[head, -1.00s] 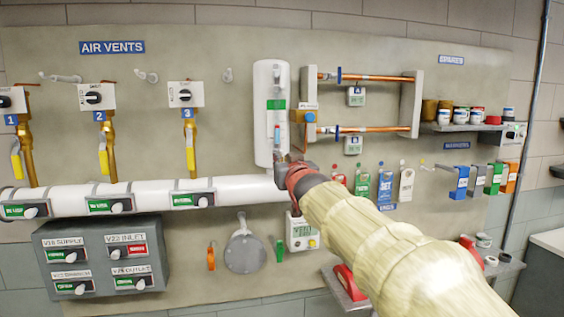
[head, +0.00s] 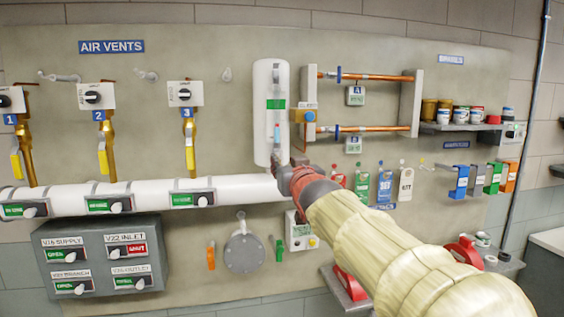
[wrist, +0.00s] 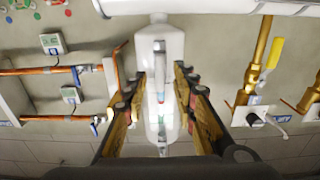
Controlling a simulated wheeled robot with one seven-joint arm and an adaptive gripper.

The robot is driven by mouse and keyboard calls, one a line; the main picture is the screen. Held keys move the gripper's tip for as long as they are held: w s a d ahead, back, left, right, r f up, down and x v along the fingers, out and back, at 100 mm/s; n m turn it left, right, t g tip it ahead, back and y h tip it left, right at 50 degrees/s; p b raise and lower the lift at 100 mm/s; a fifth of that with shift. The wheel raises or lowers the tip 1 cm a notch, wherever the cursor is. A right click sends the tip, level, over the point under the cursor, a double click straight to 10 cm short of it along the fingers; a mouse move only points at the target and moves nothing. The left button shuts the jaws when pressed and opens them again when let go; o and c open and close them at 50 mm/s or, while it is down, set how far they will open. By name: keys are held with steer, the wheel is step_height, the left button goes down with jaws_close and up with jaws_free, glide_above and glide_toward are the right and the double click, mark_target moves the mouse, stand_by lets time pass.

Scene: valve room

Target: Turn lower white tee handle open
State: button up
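A white upright cylinder (head: 264,110) stands above the white horizontal pipe (head: 245,188), with a green label and two slim upright handles on its front. The lower white tee handle (head: 277,133) points along the cylinder. In the wrist view, which is upside down, this handle (wrist: 160,62) lies between the fingers of my gripper (wrist: 160,78). The fingers are apart and nothing is clamped between them. In the head view my gripper (head: 298,162) is at the cylinder's lower right. Whether a finger touches the handle I cannot tell.
Copper pipes (head: 372,128) with small boxes are right of the cylinder. Brass vent valves (head: 110,140) are to the left. Coloured tags (head: 384,187) hang beside my wrist. A grey valve box (head: 102,262) and a round grey disc (head: 244,253) are below.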

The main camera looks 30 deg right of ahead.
steer(key=v, duration=0.8)
steer(key=s+f+g, duration=0.3)
steer(key=f, duration=0.6)
steer(key=s+f+g, duration=0.3)
steer(key=f, duration=0.6)
steer(key=s+a+f+n+g+y, duration=0.3)
steer(key=s+a+f+g+y, duration=0.2)
steer(key=s+a+f, duration=1.1)
steer(key=s+f, duration=0.1)
steer(key=s, duration=0.3)
steer(key=shift+g, duration=0.4)
